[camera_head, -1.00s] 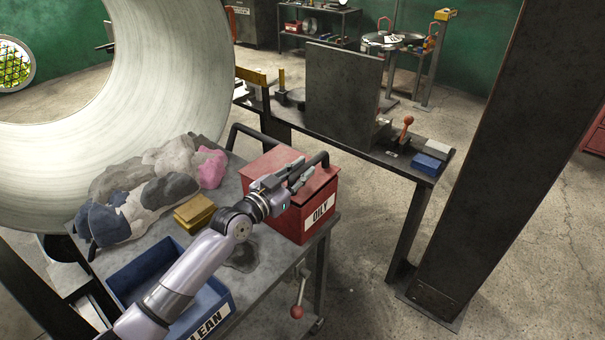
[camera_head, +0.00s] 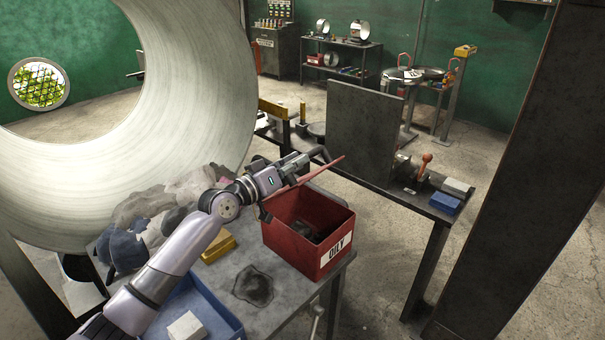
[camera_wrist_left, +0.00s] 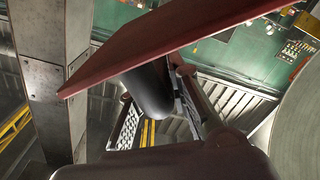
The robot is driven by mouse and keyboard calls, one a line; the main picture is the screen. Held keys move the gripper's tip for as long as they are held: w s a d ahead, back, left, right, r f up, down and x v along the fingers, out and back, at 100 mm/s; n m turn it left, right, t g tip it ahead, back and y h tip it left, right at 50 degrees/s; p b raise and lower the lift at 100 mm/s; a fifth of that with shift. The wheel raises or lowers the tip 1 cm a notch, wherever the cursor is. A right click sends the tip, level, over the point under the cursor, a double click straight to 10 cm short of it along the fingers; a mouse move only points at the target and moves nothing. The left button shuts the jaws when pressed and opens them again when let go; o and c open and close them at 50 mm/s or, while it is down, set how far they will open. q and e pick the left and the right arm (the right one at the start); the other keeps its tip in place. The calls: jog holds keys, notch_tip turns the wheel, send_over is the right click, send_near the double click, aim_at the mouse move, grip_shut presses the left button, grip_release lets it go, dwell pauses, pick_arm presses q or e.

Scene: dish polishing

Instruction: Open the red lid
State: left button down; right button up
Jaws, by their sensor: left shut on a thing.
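The red box labelled OILY (camera_head: 340,246) stands at the right end of the cart top, with its mouth open and dark contents (camera_head: 318,232) showing inside. Its red lid (camera_head: 325,172) is raised and tilted over the back of the box, seen nearly edge-on. My left gripper (camera_head: 300,160) is at the lid's upper side, shut on its dark handle. In the left wrist view the lid (camera_wrist_left: 165,40) crosses the top, and the black handle (camera_wrist_left: 150,92) sits between the fingers. My right gripper is not in view.
A blue bin (camera_head: 222,318) holding a pale block (camera_head: 187,326) is at the cart's front. A yellow block (camera_head: 217,246), a dark stain (camera_head: 253,286) and a heap of rags (camera_head: 150,215) lie nearby. A large metal ring (camera_head: 215,60) rises behind the rags.

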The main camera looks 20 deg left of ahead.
pick_arm(q)
jog(key=shift+w+a+r+n, duration=0.15)
jog(key=shift+a+r+n, duration=0.15)
jog(key=shift+a+r, duration=0.1)
jog(key=c, duration=1.5)
grip_release()
jog(key=shift+d+f, duration=0.1)
jog(key=shift+d, duration=0.05)
jog(key=shift+a+f, duration=0.15)
jog(key=shift+a, duration=0.05)
jog(key=v, duration=1.2)
